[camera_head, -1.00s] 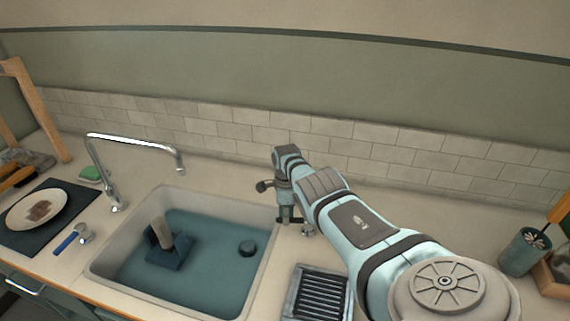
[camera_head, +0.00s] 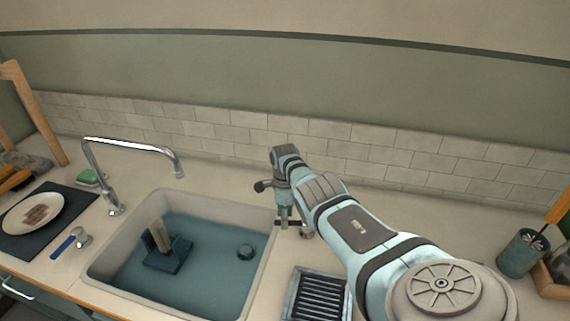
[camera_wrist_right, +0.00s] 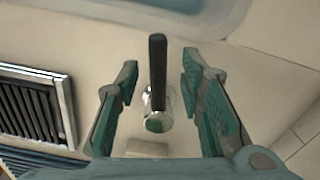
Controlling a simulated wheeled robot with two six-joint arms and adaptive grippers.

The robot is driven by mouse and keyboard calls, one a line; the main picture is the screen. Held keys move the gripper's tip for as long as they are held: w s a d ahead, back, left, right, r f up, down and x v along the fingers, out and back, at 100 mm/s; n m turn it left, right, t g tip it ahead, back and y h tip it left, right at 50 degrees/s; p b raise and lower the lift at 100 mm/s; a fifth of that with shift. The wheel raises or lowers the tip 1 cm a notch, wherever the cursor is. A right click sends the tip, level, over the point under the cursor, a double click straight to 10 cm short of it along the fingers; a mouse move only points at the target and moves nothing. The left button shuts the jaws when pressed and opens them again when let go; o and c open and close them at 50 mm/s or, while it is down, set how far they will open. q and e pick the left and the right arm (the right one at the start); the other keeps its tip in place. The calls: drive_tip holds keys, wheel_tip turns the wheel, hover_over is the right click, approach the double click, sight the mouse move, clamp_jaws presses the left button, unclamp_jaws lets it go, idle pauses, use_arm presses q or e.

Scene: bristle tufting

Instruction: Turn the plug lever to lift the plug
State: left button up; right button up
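The plug lever is a dark bar on a round chrome base, on the counter just right of the sink. In the right wrist view the dark bar (camera_wrist_right: 158,70) lies between my right fingers (camera_wrist_right: 160,78), with a gap on each side. My right gripper (camera_head: 287,218) is open and pointed down at the lever in the head view; the chrome base (camera_head: 307,232) shows beside it. My left gripper is not in view.
A blue block-like object with a pale upright part (camera_head: 167,252) stands in the sink. A chrome faucet (camera_head: 112,185) rises at its left. A dark slatted rack (camera_head: 320,296) lies on the counter near the lever. A cup (camera_head: 522,253) stands far right.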

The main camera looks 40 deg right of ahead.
wheel_tip(320, 180, up, 11)
drive_tip(key=shift+s, duration=0.15)
idle(0.6)
